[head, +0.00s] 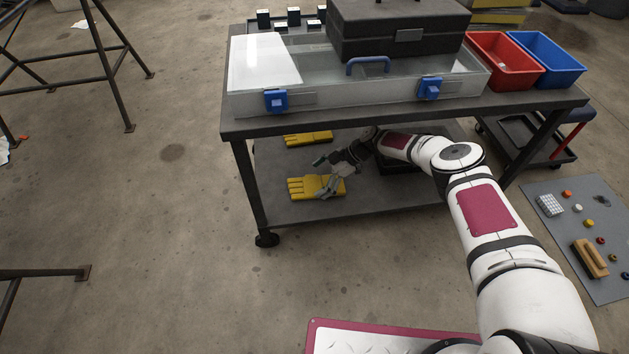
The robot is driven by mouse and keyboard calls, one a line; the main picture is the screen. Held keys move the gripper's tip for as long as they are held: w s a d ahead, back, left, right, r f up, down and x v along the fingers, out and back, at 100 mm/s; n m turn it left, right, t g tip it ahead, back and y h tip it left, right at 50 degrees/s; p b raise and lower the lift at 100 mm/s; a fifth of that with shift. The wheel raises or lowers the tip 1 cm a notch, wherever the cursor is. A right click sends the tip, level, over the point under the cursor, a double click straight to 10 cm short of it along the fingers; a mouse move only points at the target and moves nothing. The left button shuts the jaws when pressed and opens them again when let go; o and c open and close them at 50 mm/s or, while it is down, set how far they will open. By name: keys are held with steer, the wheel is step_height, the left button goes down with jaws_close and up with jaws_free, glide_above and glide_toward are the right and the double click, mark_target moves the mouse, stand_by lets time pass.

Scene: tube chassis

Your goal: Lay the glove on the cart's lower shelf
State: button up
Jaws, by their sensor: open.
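A yellow glove (303,188) lies flat near the front left of the cart's lower shelf (376,199). My gripper (331,188) is open at the glove's right part, low over the shelf, and covers some of it. I cannot tell whether the fingers touch the glove. A second yellow glove (308,139) lies farther back on the same shelf, partly under the upper shelf's edge. My arm reaches in beneath the upper shelf from the right.
The upper shelf (400,111) carries a clear case (340,98), a dark toolbox (385,40), a red bin (508,72) and a blue bin (552,66). A grey mat (570,222) with small items lies at right. A metal frame (118,85) stands left.

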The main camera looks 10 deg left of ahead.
steer(key=p+v, duration=0.1)
steer(key=v, duration=0.3)
steer(key=shift+d+f, duration=0.1)
steer(key=w+d, duration=0.1)
steer(key=d, duration=0.6)
steer(key=w+d, duration=0.1)
steer(key=d, duration=0.2)
steer(key=shift+w+d+f+b, duration=0.2)
steer(key=shift+w+d+b, duration=0.1)
steer(key=shift+w+d, duration=0.05)
steer(key=shift+s, duration=0.1)
